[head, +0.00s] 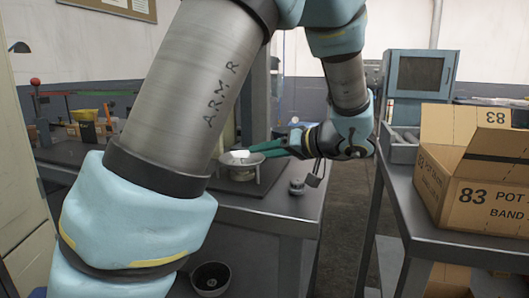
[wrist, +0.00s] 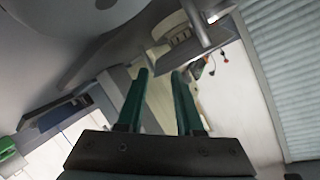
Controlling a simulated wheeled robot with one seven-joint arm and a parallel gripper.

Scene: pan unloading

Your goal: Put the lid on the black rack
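My gripper (head: 262,149) reaches in from the right in the head view, its green fingers pointing left beside a shallow grey dish-like piece (head: 240,158) on a round grey stand. That piece may be the lid or a pan; I cannot tell. In the wrist view, the two green fingers of my gripper (wrist: 161,75) are apart with nothing visible between them. A small round grey object (head: 297,187) sits near the table's right edge. I cannot pick out a black rack for certain; my arm hides much of the table.
The grey worktable (head: 285,207) holds the stand. A dark round pot (head: 210,278) is low down in front. At right, another metal table (head: 455,232) carries an open cardboard box (head: 475,180). A yellow container (head: 84,116) stands at the back left. Floor shows between the tables.

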